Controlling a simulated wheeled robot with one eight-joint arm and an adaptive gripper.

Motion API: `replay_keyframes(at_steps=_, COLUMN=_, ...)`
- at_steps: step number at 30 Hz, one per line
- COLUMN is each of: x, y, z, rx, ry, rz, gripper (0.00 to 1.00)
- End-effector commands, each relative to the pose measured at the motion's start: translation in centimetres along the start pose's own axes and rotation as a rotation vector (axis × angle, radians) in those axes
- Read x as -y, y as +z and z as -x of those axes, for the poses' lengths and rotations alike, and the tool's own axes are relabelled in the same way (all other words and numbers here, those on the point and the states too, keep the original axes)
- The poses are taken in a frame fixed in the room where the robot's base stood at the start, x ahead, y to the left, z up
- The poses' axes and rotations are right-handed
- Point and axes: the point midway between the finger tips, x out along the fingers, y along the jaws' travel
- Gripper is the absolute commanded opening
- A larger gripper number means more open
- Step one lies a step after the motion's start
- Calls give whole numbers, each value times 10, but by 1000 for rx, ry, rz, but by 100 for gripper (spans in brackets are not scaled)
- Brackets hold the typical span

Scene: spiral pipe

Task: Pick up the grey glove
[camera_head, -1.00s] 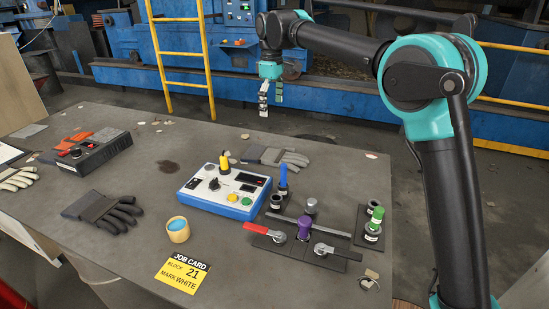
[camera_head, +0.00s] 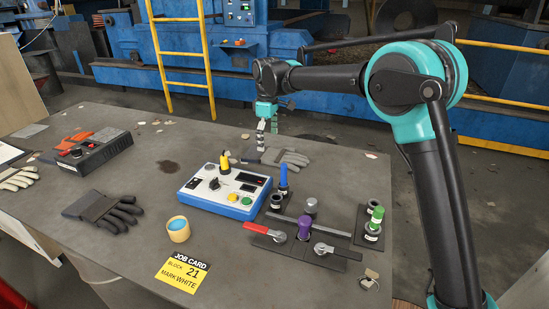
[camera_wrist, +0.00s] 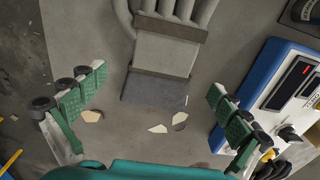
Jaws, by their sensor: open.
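The grey glove (camera_head: 277,156) lies flat at the back of the table, behind the blue and white control box. In the wrist view the glove (camera_wrist: 165,60) lies ahead of and between the two fingers, with its dark cuff towards me and its fingers cut off by the top edge. My gripper (camera_head: 267,142) hangs over the back of the table, at the cuff end of the glove. In the wrist view my gripper (camera_wrist: 150,105) is open, with its green-padded fingers wide apart and nothing between them. In the head view the gripper partly covers the glove.
The blue and white control box (camera_head: 225,191) with a yellow knob stands close in front of the glove; it also shows at the right of the wrist view (camera_wrist: 290,85). A black glove (camera_head: 103,211) lies at the left. Small pale chips (camera_wrist: 180,118) lie near the cuff.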

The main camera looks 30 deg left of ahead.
Motion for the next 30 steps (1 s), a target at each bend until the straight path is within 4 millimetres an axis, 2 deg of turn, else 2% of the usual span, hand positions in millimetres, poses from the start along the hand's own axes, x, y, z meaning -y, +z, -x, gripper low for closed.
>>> replay_keyframes(at_steps=9, x=4, y=6, z=-42, rx=0, ry=0, rz=0, gripper=100)
replay_keyframes(at_steps=19, x=4, y=6, z=-47, rx=0, ry=0, rz=0, gripper=99)
replay_keyframes(at_steps=30, x=4, y=6, z=-47, rx=0, ry=0, rz=0, gripper=53)
